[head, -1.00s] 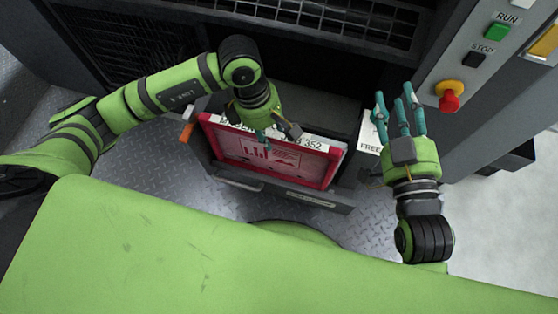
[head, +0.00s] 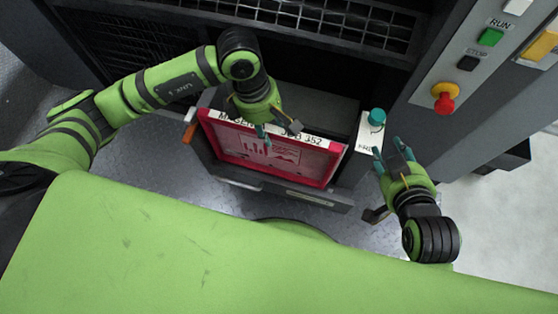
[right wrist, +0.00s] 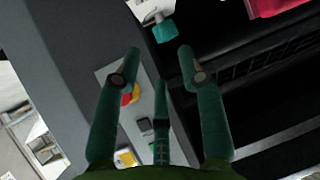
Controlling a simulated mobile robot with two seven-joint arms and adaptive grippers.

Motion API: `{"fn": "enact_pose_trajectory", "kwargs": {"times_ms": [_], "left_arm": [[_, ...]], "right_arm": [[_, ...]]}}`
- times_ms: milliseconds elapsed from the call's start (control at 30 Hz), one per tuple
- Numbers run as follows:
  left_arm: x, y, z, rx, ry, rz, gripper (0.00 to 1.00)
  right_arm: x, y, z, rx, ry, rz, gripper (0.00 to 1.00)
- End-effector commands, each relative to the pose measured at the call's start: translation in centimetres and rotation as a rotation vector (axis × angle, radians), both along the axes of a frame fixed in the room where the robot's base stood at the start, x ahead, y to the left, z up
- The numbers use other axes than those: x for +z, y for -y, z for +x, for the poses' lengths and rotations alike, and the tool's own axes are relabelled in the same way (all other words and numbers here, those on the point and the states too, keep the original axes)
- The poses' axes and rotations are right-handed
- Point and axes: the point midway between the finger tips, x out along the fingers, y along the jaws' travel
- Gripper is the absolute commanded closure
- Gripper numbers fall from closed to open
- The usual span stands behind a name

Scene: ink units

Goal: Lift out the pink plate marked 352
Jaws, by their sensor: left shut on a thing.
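The pink plate (head: 255,152), with a white top strip ending in 352, stands in the open grey drawer (head: 310,198) in the head view. Its lower part is hidden in the drawer. My left gripper (head: 272,134) is shut on the plate's top edge near the middle, covering part of the lettering. My right gripper (head: 393,153) is open and empty, right of the plate. A teal knob (head: 377,117) on a white-labelled block stands just beyond its fingers, apart from them. The knob also shows in the right wrist view (right wrist: 164,31), ahead of the spread fingers (right wrist: 160,75).
A control panel with a green button (head: 491,37), a black button (head: 468,63) and a red stop knob (head: 446,99) is at the right. An orange part (head: 188,133) sits at the drawer's left end. A dark grille (head: 330,18) lies behind.

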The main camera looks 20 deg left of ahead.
Motion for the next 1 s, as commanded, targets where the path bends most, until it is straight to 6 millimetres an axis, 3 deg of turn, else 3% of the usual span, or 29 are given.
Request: {"fn": "enact_pose_trajectory", "kwargs": {"times_ms": [500, 1000], "left_arm": [[1.7, 0.0, 0.1, 0.001, 0.004, -0.002, 1.0], [3.1, 0.0, 0.1, 0.001, 0.005, -0.001, 1.0]], "right_arm": [[-4.0, 2.2, -4.1, -0.041, -0.293, -0.058, 0.6], [-6.6, 4.1, -9.1, -0.074, -0.566, -0.104, 0.6]]}}
